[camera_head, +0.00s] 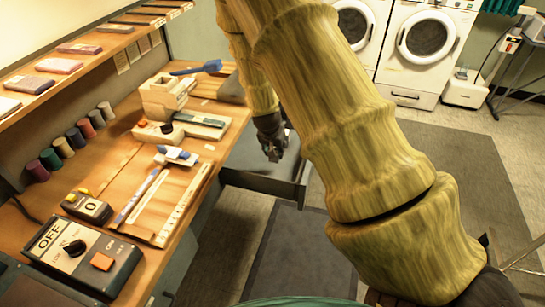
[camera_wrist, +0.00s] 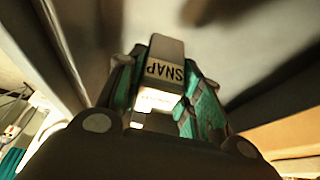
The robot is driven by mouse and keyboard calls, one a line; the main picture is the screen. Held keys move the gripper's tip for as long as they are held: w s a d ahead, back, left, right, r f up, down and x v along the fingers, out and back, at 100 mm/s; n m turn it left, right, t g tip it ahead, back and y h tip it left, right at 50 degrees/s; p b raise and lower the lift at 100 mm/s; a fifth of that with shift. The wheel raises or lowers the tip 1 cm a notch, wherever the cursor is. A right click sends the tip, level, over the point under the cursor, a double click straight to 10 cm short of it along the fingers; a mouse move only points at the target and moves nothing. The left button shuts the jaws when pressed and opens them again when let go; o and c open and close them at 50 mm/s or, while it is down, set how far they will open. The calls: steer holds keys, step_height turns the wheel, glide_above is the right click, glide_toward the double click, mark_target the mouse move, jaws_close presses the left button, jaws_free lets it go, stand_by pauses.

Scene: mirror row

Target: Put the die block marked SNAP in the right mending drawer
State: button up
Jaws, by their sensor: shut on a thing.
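In the head view my gripper (camera_head: 276,146) is low beside the workbench, over or partly inside a pulled-out grey drawer (camera_head: 262,183). The block is too small to make out there. In the wrist view, grey walls (camera_wrist: 62,52) rise on both sides of the block. I cannot tell whether the block touches the drawer floor. No drawer label is readable.
The wooden workbench (camera_head: 118,150) on the left holds a control box marked OFF (camera_head: 82,258), a smaller box marked 0 (camera_head: 87,207), thread spools (camera_head: 75,138) and tools. Washing machines (camera_head: 425,40) stand at the back. My arm hides the middle.

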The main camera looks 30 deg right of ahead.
mark_target(275, 159)
steer(key=shift+w+f, duration=0.2)
steer(key=shift+f, duration=0.45)
steer(key=shift+s+f, duration=0.25)
steer(key=shift+s, duration=0.05)
steer(key=shift+w+f, duration=0.1)
steer(key=shift+f, duration=1.75)
steer(key=shift+f, duration=0.1)
steer(key=o, duration=1.2)
steer(key=shift+c, duration=0.2)
steer(key=v, duration=1.2)
